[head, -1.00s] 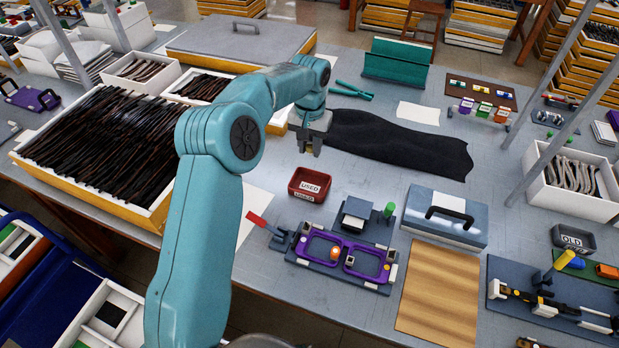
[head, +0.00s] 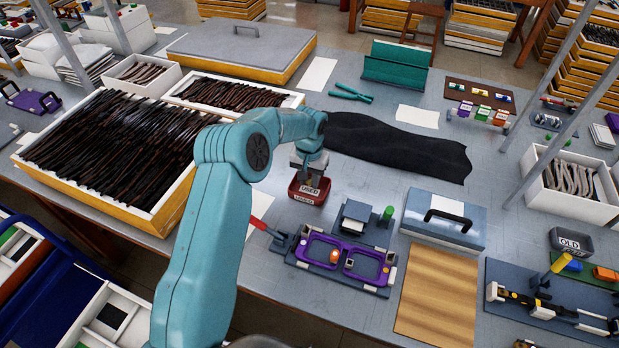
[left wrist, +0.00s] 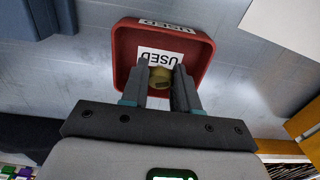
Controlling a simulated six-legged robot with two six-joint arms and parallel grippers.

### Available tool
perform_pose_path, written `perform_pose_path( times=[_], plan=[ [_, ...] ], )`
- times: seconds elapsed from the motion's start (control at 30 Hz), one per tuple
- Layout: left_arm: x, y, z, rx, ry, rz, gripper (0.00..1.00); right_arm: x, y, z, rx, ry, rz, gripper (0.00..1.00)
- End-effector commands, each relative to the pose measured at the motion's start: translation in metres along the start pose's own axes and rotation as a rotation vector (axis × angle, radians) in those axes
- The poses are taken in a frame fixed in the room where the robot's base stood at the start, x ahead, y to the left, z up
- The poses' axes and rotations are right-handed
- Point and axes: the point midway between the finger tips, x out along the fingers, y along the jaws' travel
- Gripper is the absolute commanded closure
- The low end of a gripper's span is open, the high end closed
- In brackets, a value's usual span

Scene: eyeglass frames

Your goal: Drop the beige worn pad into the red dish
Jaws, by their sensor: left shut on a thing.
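The red dish (head: 308,194), labelled USED, stands on the grey bench near the middle of the head view. It also fills the upper middle of the left wrist view (left wrist: 199,58). My left gripper (head: 310,180) is over the dish, fingers pointing down. In the left wrist view the gripper (left wrist: 160,80) is shut on the beige worn pad (left wrist: 160,76), which shows between the two fingers above the dish floor. I cannot tell whether the pad touches the dish. In the head view the pad is hidden by the gripper. My right gripper is not in view.
A purple eyeglass frame (head: 322,249) sits in a fixture with a red-handled clamp (head: 262,224) just in front of the dish. A black cloth (head: 400,146) lies behind it. A blue-grey case (head: 444,218) stands to the right. Trays of dark strips (head: 110,145) stand at left.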

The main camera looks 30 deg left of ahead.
Motion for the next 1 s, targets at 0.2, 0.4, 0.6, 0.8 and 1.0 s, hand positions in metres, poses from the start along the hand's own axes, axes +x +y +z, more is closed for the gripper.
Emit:
perform_pose_path(
  times=[0.2,0.4,0.6,0.8,1.0],
  plan=[
    [0.009,0.000,0.000,0.000,0.000,0.000,0.99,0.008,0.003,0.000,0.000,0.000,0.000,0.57],
    [0.012,0.000,0.000,0.000,0.000,0.000,0.99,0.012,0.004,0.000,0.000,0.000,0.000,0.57],
    [0.011,0.000,0.000,0.000,0.000,0.000,0.45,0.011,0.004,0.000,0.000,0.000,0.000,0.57],
    [0.011,0.000,0.000,0.000,0.000,0.000,0.45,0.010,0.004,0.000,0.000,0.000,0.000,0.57],
    [-0.009,0.000,0.000,0.000,0.001,0.000,0.45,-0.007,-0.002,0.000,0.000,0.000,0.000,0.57]
  ],
)
